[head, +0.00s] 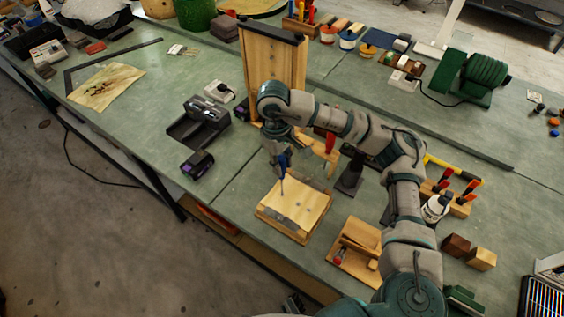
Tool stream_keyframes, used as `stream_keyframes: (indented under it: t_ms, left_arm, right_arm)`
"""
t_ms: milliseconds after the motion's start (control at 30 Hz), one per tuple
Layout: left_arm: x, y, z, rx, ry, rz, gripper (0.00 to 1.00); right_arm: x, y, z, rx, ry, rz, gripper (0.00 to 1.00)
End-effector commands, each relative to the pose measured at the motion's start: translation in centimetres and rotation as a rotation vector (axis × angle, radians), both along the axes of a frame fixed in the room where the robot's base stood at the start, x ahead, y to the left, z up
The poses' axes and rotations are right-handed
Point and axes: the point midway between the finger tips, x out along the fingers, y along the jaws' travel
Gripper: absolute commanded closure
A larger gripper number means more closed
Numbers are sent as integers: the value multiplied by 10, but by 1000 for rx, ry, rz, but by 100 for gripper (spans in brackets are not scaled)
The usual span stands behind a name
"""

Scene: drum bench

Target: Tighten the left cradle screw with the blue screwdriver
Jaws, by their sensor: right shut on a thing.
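My right gripper (280,154) is shut on the blue screwdriver (283,171), which it holds nearly upright, shaft down. The shaft reaches down to the far left part of a light wooden cradle board (310,203) on the bench. I cannot tell whether the tip touches a screw there. Small grey marks show on the board, but the screws are too small to make out. A grey strip (283,222) lies along its near edge. I do not make out my left gripper.
A wooden tray (360,269) with small parts stands right of the board, near the bench's front edge. A black tool holder (197,123) and dark battery (197,164) lie left. A tall wooden panel (272,62) stands behind. Bare bench (225,195) shows left of the board.

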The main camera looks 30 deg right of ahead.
Motion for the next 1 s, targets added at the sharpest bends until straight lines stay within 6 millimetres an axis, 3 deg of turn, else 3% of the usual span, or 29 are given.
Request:
stream_keyframes:
  t_ms: [233,500,867,1000]
  left_arm:
    - [0,0,0,0,0,0,60]
    - [0,0,0,0,0,0,60]
    - [0,0,0,0,0,0,60]
    - [0,0,1,0,0,0,60]
  right_arm:
    - [0,0,-2,-1,4,-28,100]
    - [0,0,-2,-2,5,-389,100]
    - [1,0,-2,-3,5,-450,100]
    - [1,-1,-2,-2,5,-631,100]
